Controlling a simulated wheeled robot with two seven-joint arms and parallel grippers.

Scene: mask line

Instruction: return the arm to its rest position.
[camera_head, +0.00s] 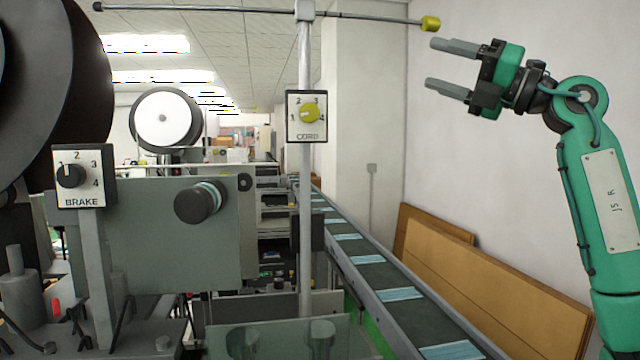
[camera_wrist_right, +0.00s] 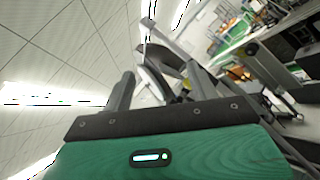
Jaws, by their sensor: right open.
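My right gripper (camera_head: 452,68) is raised at the upper right in the head view, its two fingers apart and pointing left, with nothing between them. Its green arm comes up from the lower right corner, in front of the white wall. In the right wrist view the two dark fingers (camera_wrist_right: 158,92) stand apart, with parts of the machine behind them. The yellow tip (camera_head: 430,23) of a horizontal rod is just above the upper finger in the head view; I cannot tell whether they are at the same depth. My left gripper is not in view.
A conveyor (camera_head: 372,262) carries several blue masks below the right gripper. A post holds a yellow-knob dial box (camera_head: 307,116); a BRAKE dial box (camera_head: 84,176) stands left. Brown boards (camera_head: 490,290) lean on the wall. The space left of the gripper, up to the post, looks clear.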

